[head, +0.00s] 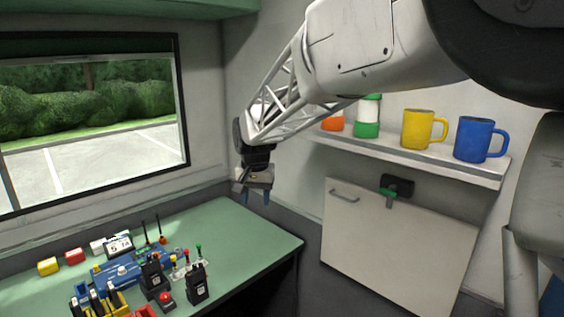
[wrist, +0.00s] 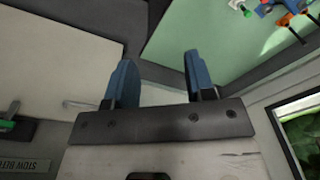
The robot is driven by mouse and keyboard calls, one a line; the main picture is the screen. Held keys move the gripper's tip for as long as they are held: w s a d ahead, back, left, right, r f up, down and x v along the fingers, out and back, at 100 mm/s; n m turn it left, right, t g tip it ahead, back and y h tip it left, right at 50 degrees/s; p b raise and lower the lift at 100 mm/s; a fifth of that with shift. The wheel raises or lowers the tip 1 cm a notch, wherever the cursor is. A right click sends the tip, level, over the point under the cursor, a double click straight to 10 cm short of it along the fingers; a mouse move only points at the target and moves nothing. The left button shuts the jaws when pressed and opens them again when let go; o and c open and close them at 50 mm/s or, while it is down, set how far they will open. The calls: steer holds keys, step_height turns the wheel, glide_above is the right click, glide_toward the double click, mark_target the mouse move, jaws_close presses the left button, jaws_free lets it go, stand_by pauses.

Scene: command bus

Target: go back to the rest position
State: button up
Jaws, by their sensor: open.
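My gripper (head: 256,197) hangs from my arm above the right end of the green desk, pointing down. Its two blue fingers are apart with nothing between them. In the wrist view my gripper (wrist: 160,80) also shows open and empty, with the desk beyond it at the upper right. The gripper touches nothing that I can see.
The green desk (head: 245,228) holds radios (head: 197,284), a red button (head: 165,298), levers and small coloured blocks on its left part. Its right end is bare. A shelf (head: 440,160) with a yellow mug (head: 418,130) and a blue mug (head: 473,140) is above a white cabinet door (head: 390,250).

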steer(key=s+d+r, duration=0.2)
steer(key=s+d, duration=1.4)
steer(key=s, duration=0.2)
steer(key=s+d+f, duration=0.2)
steer(key=s+d, duration=0.1)
steer(key=s, duration=0.3)
steer(key=s+d+f+t, duration=0.1)
steer(key=s+d+f, duration=0.1)
steer(key=s, duration=0.5)
steer(key=s+d+f, duration=0.2)
steer(key=s+d, duration=0.2)
steer(key=s, duration=0.3)
steer(key=shift+s+d+n, duration=0.2)
steer(key=shift+d+n, duration=0.05)
steer(key=shift+n, duration=0.15)
steer(key=shift+r, duration=0.1)
